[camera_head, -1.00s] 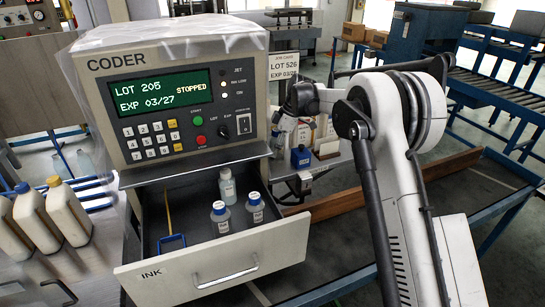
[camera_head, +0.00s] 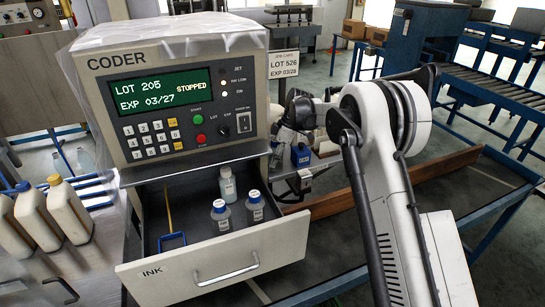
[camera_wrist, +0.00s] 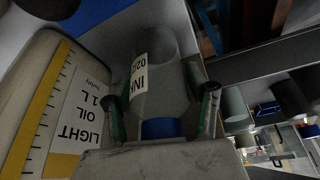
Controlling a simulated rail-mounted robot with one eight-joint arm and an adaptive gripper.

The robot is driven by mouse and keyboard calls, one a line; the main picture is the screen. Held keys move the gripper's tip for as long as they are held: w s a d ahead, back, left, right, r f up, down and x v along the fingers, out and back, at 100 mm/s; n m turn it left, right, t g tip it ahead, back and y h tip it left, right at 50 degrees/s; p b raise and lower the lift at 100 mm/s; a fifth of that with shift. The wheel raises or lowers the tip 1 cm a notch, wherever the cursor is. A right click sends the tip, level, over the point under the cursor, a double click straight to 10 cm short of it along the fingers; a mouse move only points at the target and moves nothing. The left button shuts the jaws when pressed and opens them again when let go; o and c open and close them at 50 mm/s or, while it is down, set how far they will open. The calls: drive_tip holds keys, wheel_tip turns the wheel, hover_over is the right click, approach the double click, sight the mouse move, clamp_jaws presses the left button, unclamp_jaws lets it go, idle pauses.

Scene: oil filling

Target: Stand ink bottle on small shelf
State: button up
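My gripper (camera_wrist: 161,112) has its fingers on both sides of an ink bottle (camera_wrist: 165,88), and appears shut on it. The bottle has a grey body, an INK label and a blue cap facing my palm. The wrist picture is upside down, so the bottle stands roughly upright. In the head view my gripper (camera_head: 299,112) is beside the coder's right side, above the small pale shelf (camera_head: 324,161).
A LIGHT OIL jug (camera_wrist: 66,112) stands close beside the held bottle. A small blue object (camera_head: 300,155) is at the shelf's front. The open INK drawer (camera_head: 205,271) holds several bottles (camera_head: 221,217) and a blue-framed tool (camera_head: 172,241). A wooden rail (camera_head: 425,172) runs to the right.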

drive_tip(key=shift+o, duration=0.6)
drive_tip(key=shift+r, duration=0.25)
drive_tip(key=v, duration=1.2)
drive_tip(key=s+d+r+m+t+h, duration=0.1)
drive_tip(key=s+d+r+m, duration=0.3)
drive_tip(key=s, duration=0.3)
drive_tip(key=s+d+r+m+t, duration=0.2)
drive_tip(key=s+d+r, duration=0.1)
drive_tip(key=s+r, duration=0.35)
drive_tip(key=s+d+r+m+t+h, duration=0.1)
drive_tip(key=s+d+r+m, duration=0.3)
drive_tip(key=s, duration=0.4)
drive_tip(key=s+d+f+m+t, duration=0.1)
drive_tip(key=s+d+f+m, duration=0.1)
drive_tip(key=s, duration=0.7)
drive_tip(key=s+d+f+m+t+h, duration=0.1)
drive_tip(key=s+d+f+m, duration=0.2)
drive_tip(key=s, duration=0.6)
drive_tip(key=s+d+f+m+t+h, duration=0.1)
drive_tip(key=s+d+f+m, duration=0.2)
drive_tip(key=s, duration=0.6)
drive_tip(key=shift+d+f+m+t, duration=0.2)
drive_tip(key=shift+d+m+t, duration=0.25)
drive_tip(key=shift+m, duration=0.45)
